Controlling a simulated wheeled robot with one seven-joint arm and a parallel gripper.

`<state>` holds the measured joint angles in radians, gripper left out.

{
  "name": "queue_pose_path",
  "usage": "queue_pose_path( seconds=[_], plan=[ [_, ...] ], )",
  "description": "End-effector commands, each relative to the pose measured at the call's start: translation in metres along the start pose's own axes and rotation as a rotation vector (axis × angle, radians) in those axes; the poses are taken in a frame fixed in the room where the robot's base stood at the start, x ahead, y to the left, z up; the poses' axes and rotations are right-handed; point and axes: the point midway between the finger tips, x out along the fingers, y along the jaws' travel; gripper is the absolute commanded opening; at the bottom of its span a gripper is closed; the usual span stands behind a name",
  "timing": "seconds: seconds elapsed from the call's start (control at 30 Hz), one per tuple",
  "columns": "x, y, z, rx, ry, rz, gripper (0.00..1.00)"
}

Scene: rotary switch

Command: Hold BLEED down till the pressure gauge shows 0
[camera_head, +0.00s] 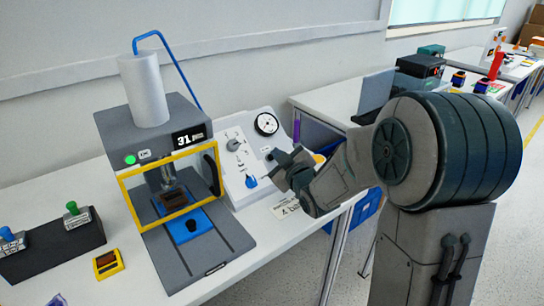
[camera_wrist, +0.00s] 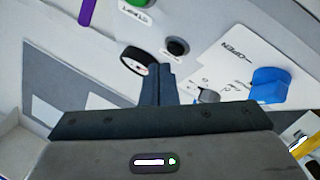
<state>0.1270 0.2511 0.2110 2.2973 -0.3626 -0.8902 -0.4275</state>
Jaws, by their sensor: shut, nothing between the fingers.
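The sloped white control panel (camera_head: 240,165) stands on the bench with a round, black-rimmed pressure gauge (camera_head: 266,124) at its upper right. The gauge's needle reading is too small to tell. In the wrist view the gauge (camera_wrist: 138,62) shows at a steep angle, just left of my fingertips. A small black button (camera_wrist: 177,46) with a label lies just beyond the fingertips. The label is too blurred to read, so I cannot tell if it is BLEED. My gripper (camera_wrist: 160,72) is shut and empty. In the head view my gripper (camera_head: 284,160) is in front of the panel's right side.
A blue lever (camera_head: 251,181) and grey knob (camera_head: 233,145) sit on the panel; a green button (camera_wrist: 135,4) shows in the wrist view. A grey press (camera_head: 150,120) with a yellow guard stands left. More benches stand at the right.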

Motion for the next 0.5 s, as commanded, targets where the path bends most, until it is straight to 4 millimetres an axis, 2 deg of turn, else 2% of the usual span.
queue_pose_path(
  seconds=[0.3, 0.5],
  plan=[
    [-0.001, 0.001, -0.001, -0.001, 0.000, 0.000, 0.00],
    [-0.012, 0.010, -0.010, -0.001, 0.000, 0.001, 0.00]
  ],
)
